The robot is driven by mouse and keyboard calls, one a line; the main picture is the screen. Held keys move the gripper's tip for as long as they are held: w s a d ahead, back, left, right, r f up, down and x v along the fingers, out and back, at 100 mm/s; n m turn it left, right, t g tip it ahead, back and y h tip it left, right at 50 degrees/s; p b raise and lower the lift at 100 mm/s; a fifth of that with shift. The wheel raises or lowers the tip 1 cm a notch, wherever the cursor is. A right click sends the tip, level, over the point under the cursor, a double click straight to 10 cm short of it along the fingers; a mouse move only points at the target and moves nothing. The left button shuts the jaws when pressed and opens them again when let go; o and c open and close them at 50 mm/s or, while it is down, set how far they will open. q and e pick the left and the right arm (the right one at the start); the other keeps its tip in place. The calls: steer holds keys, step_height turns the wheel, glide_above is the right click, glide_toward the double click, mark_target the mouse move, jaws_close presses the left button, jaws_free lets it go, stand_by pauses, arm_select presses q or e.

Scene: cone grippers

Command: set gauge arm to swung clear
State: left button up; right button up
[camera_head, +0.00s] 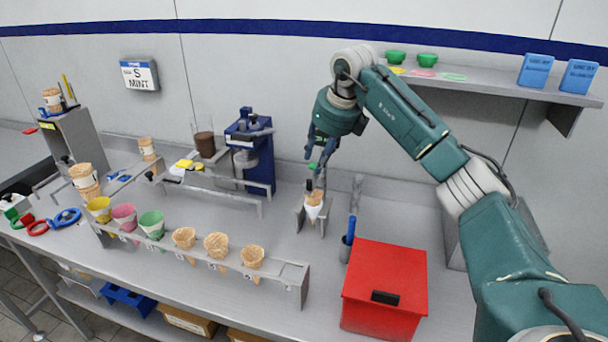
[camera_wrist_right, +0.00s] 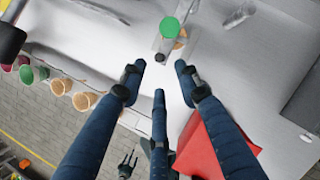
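A cone (camera_head: 314,204) in a white wrap stands upright in a small metal stand (camera_head: 301,219) at the middle of the counter. A dark knob (camera_head: 309,185) shows beside the cone's top. A small green piece (camera_head: 312,166) shows above it. In the right wrist view a green disc (camera_wrist_right: 170,27) partly covers the cone (camera_wrist_right: 180,43). I cannot clearly make out the gauge arm's shape or which way it is swung. My right gripper (camera_head: 317,157) points down above the stand. My left gripper is not in view.
A red box (camera_head: 386,283) and a holder with a blue-handled tool (camera_head: 347,243) stand right of the cone stand. A rack (camera_head: 291,271) with cups and cones runs along the front left. A blue machine (camera_head: 258,158) stands behind. A shelf (camera_head: 486,84) hangs at upper right.

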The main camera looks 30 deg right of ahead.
mark_target(310, 181)
steer(key=p+x, duration=0.2)
steer(key=x, duration=0.5)
steer(key=shift+s+a+f, duration=0.1)
steer(key=shift+a+f, duration=0.1)
steer(key=shift+p+x, duration=0.35)
steer(key=shift+x, duration=0.65)
steer(key=shift+f, duration=0.1)
steer(key=c, duration=0.4)
steer(key=shift+s, duration=0.1)
jaws_close()
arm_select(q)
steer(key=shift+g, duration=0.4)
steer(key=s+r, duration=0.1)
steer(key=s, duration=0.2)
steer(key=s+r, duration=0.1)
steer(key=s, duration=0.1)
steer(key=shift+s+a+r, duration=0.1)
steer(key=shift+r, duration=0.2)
